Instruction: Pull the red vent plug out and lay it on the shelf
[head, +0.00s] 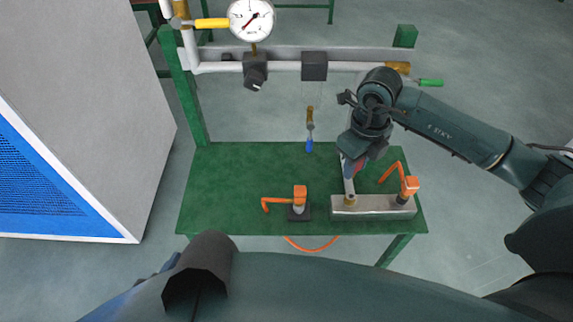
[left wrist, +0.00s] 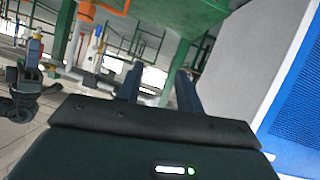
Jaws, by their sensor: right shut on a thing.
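My right gripper (head: 352,168) reaches down over the right part of the green shelf (head: 240,170). It is shut on the red vent plug (head: 358,168), of which only a little red shows beside the dark jaws. A pale upright pipe (head: 349,187) stands just below the jaws on the grey metal block (head: 373,207). I cannot tell whether the plug still touches the pipe. My left gripper (left wrist: 158,90) shows in the left wrist view with its two fingers apart and nothing between them; it is away from the shelf top.
An orange-handled valve (head: 299,196) stands at the shelf's front middle, and another (head: 409,187) sits on the block's right end. A blue-handled valve (head: 309,140) hangs behind. A gauge (head: 251,20) and pipework line the back. The shelf's left half is bare. A large grey cabinet (head: 90,90) stands left.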

